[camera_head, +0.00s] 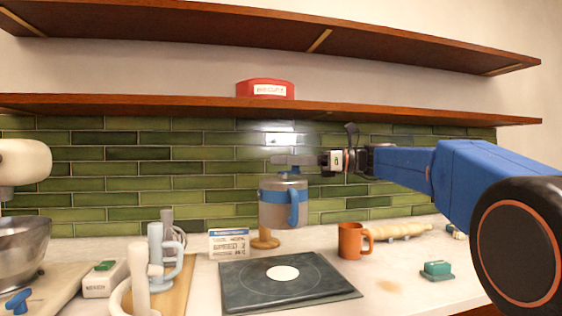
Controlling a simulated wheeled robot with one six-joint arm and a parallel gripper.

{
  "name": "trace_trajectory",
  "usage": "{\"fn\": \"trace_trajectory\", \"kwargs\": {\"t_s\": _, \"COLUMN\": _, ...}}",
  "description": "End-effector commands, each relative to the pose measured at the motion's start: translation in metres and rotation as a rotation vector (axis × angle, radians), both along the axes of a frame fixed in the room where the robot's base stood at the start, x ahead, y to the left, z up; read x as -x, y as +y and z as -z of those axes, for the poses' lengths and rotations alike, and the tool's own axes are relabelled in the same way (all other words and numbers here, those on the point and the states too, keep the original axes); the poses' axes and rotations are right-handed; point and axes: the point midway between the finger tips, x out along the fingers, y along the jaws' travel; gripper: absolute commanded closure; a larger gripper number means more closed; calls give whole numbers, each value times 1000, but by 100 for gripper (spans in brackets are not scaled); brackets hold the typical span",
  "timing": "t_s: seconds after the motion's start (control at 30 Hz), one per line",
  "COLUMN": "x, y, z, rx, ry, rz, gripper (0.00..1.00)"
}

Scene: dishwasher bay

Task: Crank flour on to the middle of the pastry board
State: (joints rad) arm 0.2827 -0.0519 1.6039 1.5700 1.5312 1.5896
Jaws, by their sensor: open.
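A grey metal sifter (270,210) with a blue band and a blue side handle (294,207) is upright beyond the pastry board. A wooden stand (264,243) shows below it; I cannot tell whether the sifter rests on it. My gripper (290,161) is open, with its fingers level just above the sifter's top. Whether they touch it is unclear. The crank cannot be made out clearly. The dark pastry board (240,291) lies flat on the counter. A white round patch (283,273) lies in its middle, inside a thin ring.
An orange mug (350,241), a rolling pin (400,231) and a green block (436,270) are to the right. A small sign (229,243) stands behind the board. Pale-handled tools (157,250), a small box (104,279) and a mixer bowl (22,245) are left. A shelf (200,105) hangs above.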

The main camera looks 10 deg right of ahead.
Motion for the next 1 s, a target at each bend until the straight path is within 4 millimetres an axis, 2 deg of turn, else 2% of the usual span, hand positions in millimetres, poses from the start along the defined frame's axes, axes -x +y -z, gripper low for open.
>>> {"fn": "trace_trajectory", "kwargs": {"t_s": 0.13, "x": -2, "y": 7, "z": 0, "rx": 0, "ry": 0, "rz": -2, "gripper": 58}}
{"fn": "trace_trajectory", "kwargs": {"t_s": 0.43, "x": -2, "y": 8, "z": 0, "rx": 0, "ry": 0, "rz": -1, "gripper": 58}}
{"fn": "trace_trajectory", "kwargs": {"t_s": 0.47, "x": -2, "y": 8, "z": 0, "rx": 0, "ry": 0, "rz": -1, "gripper": 63}}
{"fn": "trace_trajectory", "kwargs": {"t_s": 0.6, "x": -2, "y": 8, "z": 0, "rx": 0, "ry": 0, "rz": -1, "gripper": 96}}
{"fn": "trace_trajectory", "kwargs": {"t_s": 0.63, "x": -2, "y": 8, "z": 0, "rx": 0, "ry": 0, "rz": -1, "gripper": 99}}
{"fn": "trace_trajectory", "kwargs": {"t_s": 1.0, "x": -2, "y": 7, "z": 0, "rx": 0, "ry": 0, "rz": 51, "gripper": 99}}
